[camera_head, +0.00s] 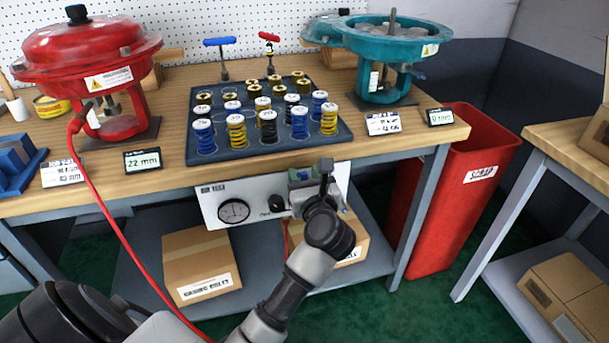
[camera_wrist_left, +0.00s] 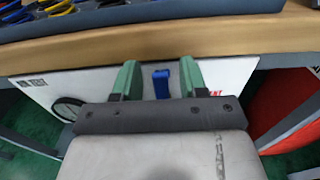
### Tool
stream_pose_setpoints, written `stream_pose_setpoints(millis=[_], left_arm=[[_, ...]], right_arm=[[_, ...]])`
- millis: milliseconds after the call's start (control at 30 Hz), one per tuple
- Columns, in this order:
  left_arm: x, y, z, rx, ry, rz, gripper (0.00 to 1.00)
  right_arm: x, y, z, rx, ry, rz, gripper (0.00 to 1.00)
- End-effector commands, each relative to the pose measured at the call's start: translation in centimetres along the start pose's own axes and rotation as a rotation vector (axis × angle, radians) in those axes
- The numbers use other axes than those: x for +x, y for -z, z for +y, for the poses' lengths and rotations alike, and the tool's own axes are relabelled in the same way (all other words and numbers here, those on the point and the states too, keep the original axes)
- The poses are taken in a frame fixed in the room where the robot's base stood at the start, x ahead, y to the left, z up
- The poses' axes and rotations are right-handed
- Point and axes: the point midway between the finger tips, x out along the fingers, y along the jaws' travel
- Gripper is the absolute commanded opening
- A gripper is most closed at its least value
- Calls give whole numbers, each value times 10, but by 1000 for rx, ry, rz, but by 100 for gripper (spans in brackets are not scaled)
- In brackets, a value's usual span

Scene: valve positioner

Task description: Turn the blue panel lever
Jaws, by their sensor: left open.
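The white control panel (camera_head: 235,192) is fixed under the front edge of the workbench. It carries a round gauge (camera_head: 234,211) and a black knob (camera_head: 277,202). The blue panel lever (camera_wrist_left: 161,84) shows in the left wrist view, upright against the panel. My left gripper (camera_wrist_left: 157,78) is open, with one green finger on each side of the lever and small gaps between. In the head view my left gripper (camera_head: 303,176) is in front of the right part of the panel and hides most of the lever. My right gripper is not in view.
The workbench (camera_head: 390,140) holds a red actuator (camera_head: 88,65), a teal actuator (camera_head: 378,45) and a dark tray (camera_head: 270,149) of springs. A red hose (camera_head: 110,215) hangs in front at left. A red bin (camera_head: 455,190) stands at right.

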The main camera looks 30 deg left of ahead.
Motion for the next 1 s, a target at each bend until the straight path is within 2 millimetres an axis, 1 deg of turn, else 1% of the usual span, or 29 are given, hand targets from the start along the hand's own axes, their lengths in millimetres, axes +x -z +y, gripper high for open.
stream_pose_setpoints(millis=[133,367,633,667,1000], left_arm=[[6,0,0,0,0,2,43],[7,0,0,0,0,1,43],[6,0,0,0,0,1,1],[6,0,0,0,0,1,0],[6,0,-1,9,0,2,0]], right_arm=[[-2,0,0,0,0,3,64],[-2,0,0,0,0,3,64],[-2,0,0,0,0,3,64],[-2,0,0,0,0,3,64],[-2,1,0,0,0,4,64]])
